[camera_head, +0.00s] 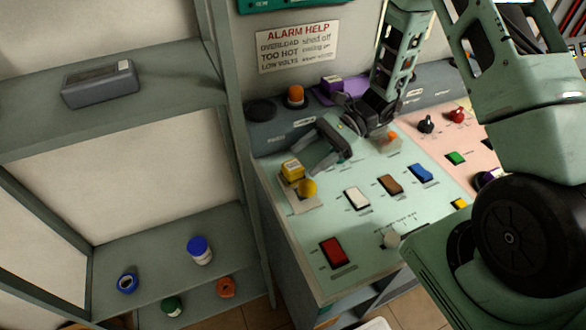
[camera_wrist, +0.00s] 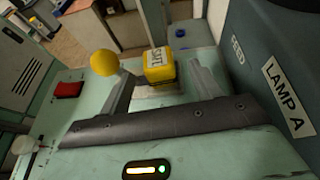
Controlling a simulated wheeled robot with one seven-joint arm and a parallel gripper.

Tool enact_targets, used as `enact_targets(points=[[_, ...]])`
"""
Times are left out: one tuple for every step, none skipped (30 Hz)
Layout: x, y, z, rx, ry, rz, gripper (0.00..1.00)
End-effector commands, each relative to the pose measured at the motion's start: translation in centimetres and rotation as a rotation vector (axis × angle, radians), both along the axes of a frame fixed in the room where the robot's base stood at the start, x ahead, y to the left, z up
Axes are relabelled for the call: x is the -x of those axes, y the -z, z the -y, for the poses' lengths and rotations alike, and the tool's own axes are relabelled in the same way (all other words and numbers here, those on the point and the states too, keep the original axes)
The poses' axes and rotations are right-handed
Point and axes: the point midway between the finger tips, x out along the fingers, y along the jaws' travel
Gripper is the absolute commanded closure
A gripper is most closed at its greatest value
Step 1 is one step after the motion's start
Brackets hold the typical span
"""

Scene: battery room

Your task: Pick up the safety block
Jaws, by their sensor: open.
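The safety block (camera_head: 292,170) is a small yellow block with a pale label, at the left edge of the pale green control panel (camera_head: 336,205). In the wrist view, the block (camera_wrist: 159,72) shows upright beyond my fingertips, between the two fingers in the picture. My gripper (camera_head: 308,157) is open and empty, reaching low over the panel just behind the block; it also shows in the wrist view (camera_wrist: 162,78). I cannot tell whether a finger touches the block. Nothing hides the block's upper part.
A yellow ball knob (camera_head: 307,188) stands right beside the block, close to one finger. A red switch (camera_head: 334,251) and several rocker switches lie on the panel. A dark upright housing labelled LAMP A (camera_wrist: 268,75) rises at the right in the wrist view. Shelves (camera_head: 150,265) stand left.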

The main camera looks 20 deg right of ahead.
Motion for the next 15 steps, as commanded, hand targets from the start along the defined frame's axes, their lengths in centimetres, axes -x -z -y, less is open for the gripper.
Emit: enact_targets(points=[[0.2,0.0,-0.6,-0.001,-0.003,-0.003,0.36],[0.2,0.0,-0.9,-0.002,-0.003,-0.005,0.36],[0.4,0.1,-1.5,-0.002,-0.005,-0.004,0.36],[0.4,0.2,-2.0,-0.002,-0.004,-0.005,0.36],[0.5,0.4,-2.4,-0.001,-0.005,-0.006,0.36],[0.6,0.6,-2.9,-0.001,-0.005,-0.004,0.36],[0.6,0.9,-3.3,-0.001,-0.005,-0.004,0.36],[0.6,1.1,-3.7,-0.001,-0.004,-0.004,0.36],[0.6,1.3,-4.0,-0.001,-0.004,-0.002,0.36],[0.6,1.4,-4.3,0.0,-0.003,0.0,0.36],[0.6,1.5,-4.4,0.0,-0.002,0.0,0.36],[0.6,1.6,-4.6,0.0,-0.002,0.0,0.36],[0.6,1.6,-4.7,0.0,-0.001,0.001,0.36],[0.6,1.7,-4.7,0.0,-0.001,0.001,0.36],[0.6,1.7,-4.7,0.0,0.0,0.001,0.36]])
